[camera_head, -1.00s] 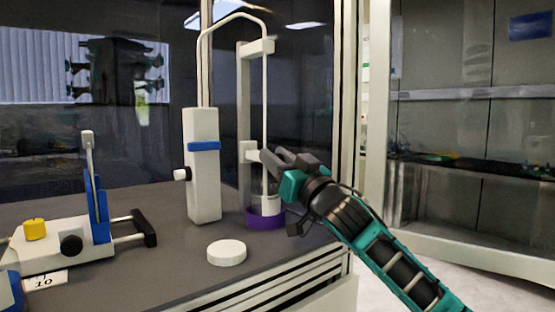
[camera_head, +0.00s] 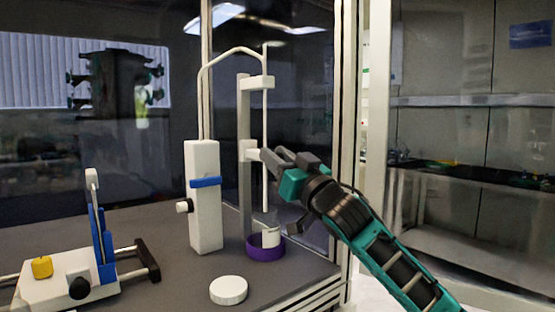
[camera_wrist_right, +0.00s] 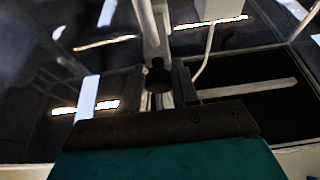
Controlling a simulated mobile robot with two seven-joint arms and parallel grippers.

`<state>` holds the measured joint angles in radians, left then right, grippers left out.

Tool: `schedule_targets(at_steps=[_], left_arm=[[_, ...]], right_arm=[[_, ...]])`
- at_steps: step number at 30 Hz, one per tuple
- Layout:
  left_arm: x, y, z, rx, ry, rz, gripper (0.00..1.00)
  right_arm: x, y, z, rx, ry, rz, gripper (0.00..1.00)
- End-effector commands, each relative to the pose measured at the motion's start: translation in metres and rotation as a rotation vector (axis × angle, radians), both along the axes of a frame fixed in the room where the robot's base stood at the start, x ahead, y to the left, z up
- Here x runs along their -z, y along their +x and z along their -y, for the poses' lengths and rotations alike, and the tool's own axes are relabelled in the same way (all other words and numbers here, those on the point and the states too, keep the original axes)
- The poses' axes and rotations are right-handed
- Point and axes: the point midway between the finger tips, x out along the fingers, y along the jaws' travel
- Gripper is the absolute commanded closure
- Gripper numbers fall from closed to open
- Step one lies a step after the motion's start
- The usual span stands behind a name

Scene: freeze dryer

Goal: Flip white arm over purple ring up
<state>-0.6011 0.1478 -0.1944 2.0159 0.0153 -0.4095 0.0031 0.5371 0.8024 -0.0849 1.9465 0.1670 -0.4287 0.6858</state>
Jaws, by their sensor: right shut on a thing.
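The purple ring (camera_head: 266,247) lies on the dark bench, with a small white vial (camera_head: 271,237) standing in it. Above it, a white upright stand (camera_head: 244,120) carries a lower white arm (camera_head: 252,152) and a fixed-looking upper bracket (camera_head: 260,82). A thin white rod (camera_head: 265,195) runs vertically over the vial, its lower end above the vial's top. My right gripper (camera_head: 272,160) reaches in from the right and is shut on the lower white arm. In the right wrist view a dark round part (camera_wrist_right: 158,78) sits between the fingers; the exact contact is unclear. My left gripper is out of view.
A white box with a blue band (camera_head: 204,195) stands left of the stand, joined to the rod by a hose. A white disc (camera_head: 228,290) lies in front. A blue and white device (camera_head: 80,280) is at left. Glass panels and a metal post (camera_head: 347,130) close off the back and right.

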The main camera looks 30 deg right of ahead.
Motion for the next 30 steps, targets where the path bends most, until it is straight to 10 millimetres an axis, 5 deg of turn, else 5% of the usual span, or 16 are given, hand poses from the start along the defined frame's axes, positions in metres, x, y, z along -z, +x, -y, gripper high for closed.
schedule_targets(at_steps=[1,9,23,24,30], left_arm=[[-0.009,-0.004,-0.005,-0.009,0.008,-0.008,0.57],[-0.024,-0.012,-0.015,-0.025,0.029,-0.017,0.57],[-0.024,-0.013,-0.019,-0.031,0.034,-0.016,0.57],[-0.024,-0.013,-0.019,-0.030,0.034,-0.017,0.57],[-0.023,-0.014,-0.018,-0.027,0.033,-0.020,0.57]], right_arm=[[-0.018,-0.001,0.000,0.001,0.001,0.005,1.00],[-0.053,-0.001,0.001,0.001,0.000,0.005,1.00],[-0.061,-0.002,0.002,0.003,0.000,0.013,1.00],[-0.061,-0.002,0.002,0.003,0.000,0.014,0.69],[-0.059,-0.001,0.001,0.002,-0.001,0.009,0.49]])
